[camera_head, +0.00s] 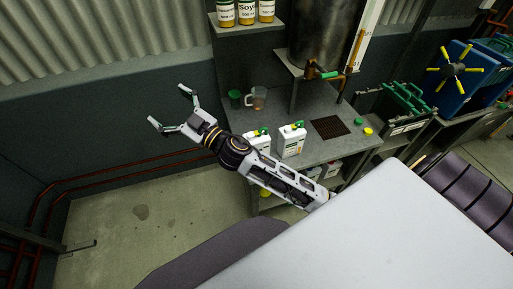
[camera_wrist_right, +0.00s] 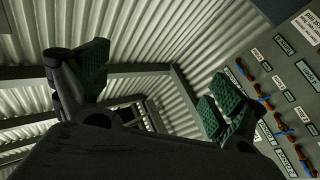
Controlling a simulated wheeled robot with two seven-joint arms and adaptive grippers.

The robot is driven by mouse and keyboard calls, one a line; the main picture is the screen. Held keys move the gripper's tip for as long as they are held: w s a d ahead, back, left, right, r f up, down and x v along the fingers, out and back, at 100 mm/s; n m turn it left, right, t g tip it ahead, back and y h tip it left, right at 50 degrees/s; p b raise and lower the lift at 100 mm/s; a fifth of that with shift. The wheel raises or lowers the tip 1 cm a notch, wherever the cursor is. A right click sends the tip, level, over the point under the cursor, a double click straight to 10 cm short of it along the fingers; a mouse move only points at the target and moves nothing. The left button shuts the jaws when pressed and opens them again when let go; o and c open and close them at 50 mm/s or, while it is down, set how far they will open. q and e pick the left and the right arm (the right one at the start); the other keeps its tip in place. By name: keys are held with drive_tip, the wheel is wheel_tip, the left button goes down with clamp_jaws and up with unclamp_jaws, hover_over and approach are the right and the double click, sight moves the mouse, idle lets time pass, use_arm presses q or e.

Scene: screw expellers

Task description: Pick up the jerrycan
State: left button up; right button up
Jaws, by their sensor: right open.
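Two white jerrycans with green caps and labels stand upright on the grey workbench (camera_head: 300,103) in the head view. One jerrycan (camera_head: 292,142) is fully visible; the other jerrycan (camera_head: 259,139) is to its left, partly hidden behind my right arm. My right gripper (camera_head: 168,106) is open and empty, to the left of the bench and well apart from both jerrycans. In the right wrist view its spread fingers (camera_wrist_right: 155,90) have nothing between them, and no jerrycan shows there. My left gripper is not in view.
A green cup (camera_head: 235,98) and a clear jug (camera_head: 258,98) stand at the bench's back left. A dark grate (camera_head: 330,127) is set into the bench top. A metal tank (camera_head: 325,45) stands above. A panel with labels (camera_wrist_right: 285,85) shows in the wrist view.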

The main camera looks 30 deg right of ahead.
drive_tip(key=s+a+n+g+y, duration=0.7)
drive_tip(key=a+n+g+y, duration=0.2)
drive_tip(key=a+n+g, duration=0.35)
drive_tip(key=s+d+f+n+g+h, duration=0.1)
drive_tip(key=d+f+n+g+h, duration=0.1)
drive_tip(key=f+g+h, duration=0.3)
drive_tip(key=s+d+f+n+g+h, duration=0.1)
drive_tip(key=s+d+f+n+h, duration=0.15)
drive_tip(key=f, duration=0.55)
drive_tip(key=w+d+f+m+h, duration=0.1)
drive_tip(key=w+d+f+h, duration=0.1)
drive_tip(key=d+f+h, duration=0.3)
drive_tip(key=w+d+f+m+h, duration=0.1)
drive_tip(key=w+d+m+h, duration=0.15)
drive_tip(key=d, duration=0.55)
drive_tip(key=w+d+r+m+h, duration=0.1)
drive_tip(key=d+h, duration=0.2)
drive_tip(key=d, duration=0.3)
drive_tip(key=w+d+r+m+h, duration=0.1)
drive_tip(key=d+r+m+h, duration=0.1)
drive_tip(key=d, duration=0.4)
drive_tip(key=w+d+r+m+h, duration=0.1)
drive_tip(key=d+h, duration=0.2)
drive_tip(key=d, duration=0.4)
drive_tip(key=shift+r+m+g+h, duration=0.25)
drive_tip(key=shift+r+m+h, duration=0.1)
drive_tip(key=shift+r+h, duration=0.05)
drive_tip(key=shift+f, duration=0.1)
